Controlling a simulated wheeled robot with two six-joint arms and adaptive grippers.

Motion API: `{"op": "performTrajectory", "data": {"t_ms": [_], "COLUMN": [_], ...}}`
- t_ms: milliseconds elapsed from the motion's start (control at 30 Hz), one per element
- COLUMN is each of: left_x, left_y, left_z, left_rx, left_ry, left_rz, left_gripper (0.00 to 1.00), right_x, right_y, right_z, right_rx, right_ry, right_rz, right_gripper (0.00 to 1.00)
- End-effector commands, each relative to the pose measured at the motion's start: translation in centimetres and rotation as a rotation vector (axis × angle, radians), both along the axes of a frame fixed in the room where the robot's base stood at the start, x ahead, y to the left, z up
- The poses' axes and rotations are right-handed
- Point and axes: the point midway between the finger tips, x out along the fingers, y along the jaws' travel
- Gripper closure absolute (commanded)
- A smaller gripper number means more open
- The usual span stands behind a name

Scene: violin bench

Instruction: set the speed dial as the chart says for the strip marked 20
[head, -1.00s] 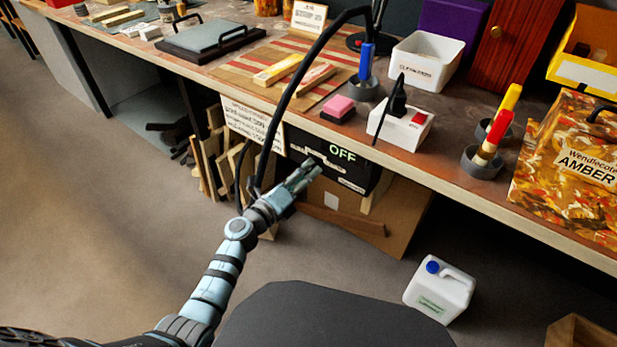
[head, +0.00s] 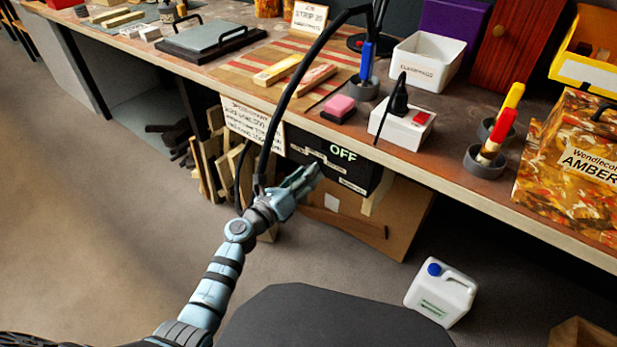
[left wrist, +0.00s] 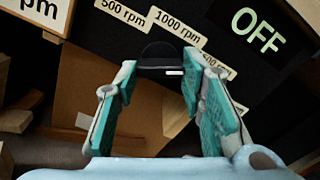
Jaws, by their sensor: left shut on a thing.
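The speed dial (left wrist: 160,55) is a dark round knob with a small white mark, on the black control box (head: 368,176) under the bench front. Labels for 500 rpm (left wrist: 123,13) and 1000 rpm (left wrist: 178,26) sit around it, with another label partly hidden by a finger. A lit display reads OFF (head: 342,152). My left gripper (left wrist: 160,75) is shut on the dial, with one finger at each side; it also shows in the head view (head: 314,170). The chart (head: 250,122) hangs left of the box, its small print blurred. A card marked STRIP 20 (head: 309,16) stands on the bench.
Two wooden strips (head: 277,69) lie on the striped mat. A white switch box (head: 402,128) with a red switch, a pink block (head: 339,105) and pots stand along the bench edge. Wood offcuts lean below. A white jug (head: 440,293) stands on the floor.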

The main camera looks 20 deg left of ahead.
Motion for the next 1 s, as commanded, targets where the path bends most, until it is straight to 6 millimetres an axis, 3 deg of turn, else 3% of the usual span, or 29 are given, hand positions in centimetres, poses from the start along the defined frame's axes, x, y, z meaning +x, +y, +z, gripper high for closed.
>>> {"op": "performTrajectory", "data": {"t_ms": [267,300,400,767,867,1000], "left_x": [-0.1,-0.1,-0.1,-0.3,-1.7,-5.3], "left_y": [0.0,0.0,0.0,0.1,0.6,1.9], "left_z": [-0.2,-0.2,-0.1,0.0,-0.1,-0.1], "left_rx": [0.003,0.003,0.002,0.001,0.003,0.005], "left_ry": [0.003,0.002,0.001,0.000,0.000,0.002], "left_rz": [-0.001,-0.001,-0.001,-0.001,-0.002,-0.004], "left_gripper": [0.91,0.60,0.44,0.43,0.43,0.43], "right_x": [0.1,0.1,0.1,0.6,0.5,0.4], "right_y": [0.0,0.0,0.0,-0.1,-0.1,0.0], "right_z": [0.1,0.1,0.1,0.2,0.2,0.2], "right_rx": [0.001,0.001,0.001,-0.001,-0.001,0.000], "right_ry": [-0.003,-0.004,-0.005,-0.014,-0.012,-0.010], "right_rz": [-0.001,-0.001,0.000,0.000,0.000,0.000], "right_gripper": [0.55,0.55,0.55,0.55,0.55,0.55]}}
